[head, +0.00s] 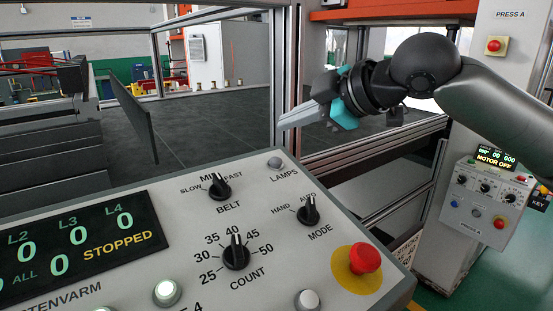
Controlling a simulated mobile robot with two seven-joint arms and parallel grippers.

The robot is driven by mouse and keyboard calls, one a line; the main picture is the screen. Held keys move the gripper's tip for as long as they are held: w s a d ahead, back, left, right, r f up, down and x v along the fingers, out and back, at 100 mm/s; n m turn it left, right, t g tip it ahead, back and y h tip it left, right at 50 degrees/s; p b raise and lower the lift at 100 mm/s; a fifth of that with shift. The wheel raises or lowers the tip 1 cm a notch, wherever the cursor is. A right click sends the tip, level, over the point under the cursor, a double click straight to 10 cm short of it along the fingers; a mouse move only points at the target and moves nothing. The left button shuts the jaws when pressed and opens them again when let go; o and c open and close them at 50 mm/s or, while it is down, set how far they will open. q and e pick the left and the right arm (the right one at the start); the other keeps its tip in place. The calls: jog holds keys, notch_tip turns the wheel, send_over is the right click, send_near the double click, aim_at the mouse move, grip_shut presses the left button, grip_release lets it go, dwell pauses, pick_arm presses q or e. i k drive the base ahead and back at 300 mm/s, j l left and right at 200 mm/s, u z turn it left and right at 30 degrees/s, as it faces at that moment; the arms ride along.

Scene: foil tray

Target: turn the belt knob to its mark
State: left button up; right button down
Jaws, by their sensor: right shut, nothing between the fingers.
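The black belt knob (219,187) sits on the sloped grey control panel (180,225), above the word BELT. Its pointer is up, close to the MID label, between SLOW and FAST. My right gripper (283,125) is shut and empty. It is in the air beyond the panel's upper edge, up and to the right of the belt knob and clear of it. My left gripper is not in view.
The count knob (236,253), mode knob (308,211) and lamps button (275,163) are near the belt knob. A red emergency button (365,257) stands out at the panel's right. A display (82,245) reads STOPPED. Metal frame posts (287,75) rise behind the panel.

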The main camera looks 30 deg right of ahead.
aim_at(220, 191)
jog(key=k+l, duration=0.1)
jog(key=k, duration=0.9)
